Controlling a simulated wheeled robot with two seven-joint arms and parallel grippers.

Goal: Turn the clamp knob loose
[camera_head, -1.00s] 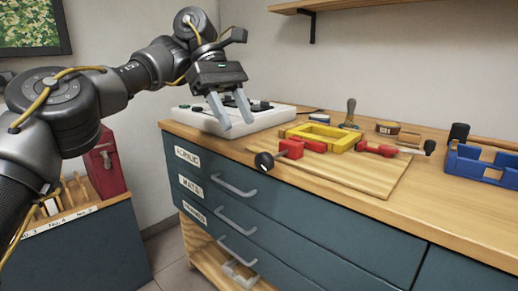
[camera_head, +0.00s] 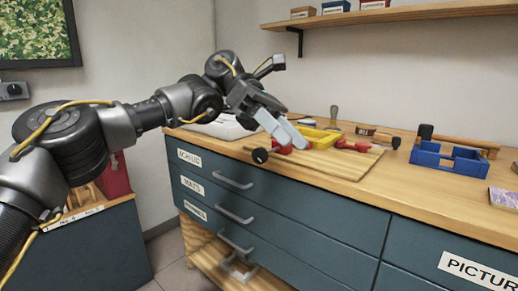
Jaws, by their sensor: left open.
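The black clamp knob (camera_head: 260,156) sticks out at the front left of a red clamp (camera_head: 283,150), near the front edge of the wooden board. The clamp lies against a yellow frame (camera_head: 322,138), and another red part (camera_head: 352,147) sits at the frame's right side. My left gripper (camera_head: 293,140) is open, its pale fingers slanting down to the right. In the picture its fingertips overlap the clamp and hide part of it and of the frame. The knob is left of and below the fingertips and not between them. I cannot tell whether they touch the clamp.
The board (camera_head: 340,165) lies on the wooden worktop (camera_head: 408,172) above blue drawers (camera_head: 290,215). A white device (camera_head: 220,128) stands behind my left arm. A blue holder (camera_head: 447,160) with a mallet behind it is at the right. A shelf (camera_head: 400,14) hangs above.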

